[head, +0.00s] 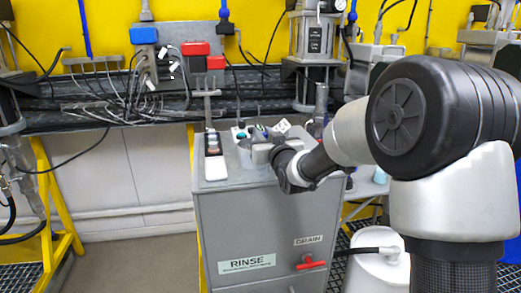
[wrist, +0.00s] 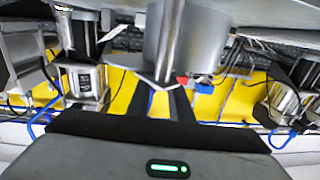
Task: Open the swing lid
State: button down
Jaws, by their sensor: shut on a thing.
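The grey cabinet (head: 270,225) marked RINSE stands in the middle of the head view. My gripper (head: 262,150) is low over its top, reaching in from the right. A rounded grey part (head: 244,158) shows beside the fingers; I cannot tell if it is the swing lid. In the wrist view my gripper (wrist: 161,97) is shut on a slim metal bar (wrist: 172,45). A wide grey cylinder (wrist: 198,40) is right behind the bar. My fingers and wrist hide much of the contact, and the lid's hinge is not clear.
A white drum (head: 378,270) stands at right. Pipes and cables (head: 130,105) run behind; the floor at left is clear.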

jog(key=m+h+b, duration=0.1)
jog(key=h, duration=0.1)
jog(key=shift+d+f+m+t+h, duration=0.1)
jog(key=shift+f+m+t+h, duration=0.05)
jog(key=shift+m+t+h, duration=0.2)
jog(key=m+h, duration=0.1)
jog(key=h+p, duration=0.1)
jog(key=h, duration=0.1)
jog(key=d+m+h, duration=0.1)
jog(key=shift+w+r+m+h, duration=0.15)
jog(key=shift+r+m+h, duration=0.1)
jog(key=shift+r+m, duration=0.1)
jog(key=m+h+p, duration=0.1)
jog(key=p, duration=0.1)
jog(key=d+m+h+p, duration=0.1)
jog(key=h, duration=0.1)
jog(key=shift+d+m+h+p, duration=0.2)
jog(key=shift+m+h+p, duration=0.1)
jog(key=shift+p, duration=0.05)
jog(key=shift+s+d+f+m+g+h+p, duration=0.1)
jog(key=shift+d+m+g+h+p, duration=0.2)
jog(key=shift+m+h+p, duration=0.35)
jog(key=shift+s+d+r+m+g+h+p, duration=0.15)
jog(key=shift+m+g+h+p, duration=0.25)
jog(key=shift+h, duration=0.4)
jog(key=shift+w+d+f+m+g+h+p, duration=0.15)
jog(key=shift+d+m+g+h+p, duration=0.2)
jog(key=shift+h+p, duration=0.35)
jog(key=shift+s, duration=0.1)
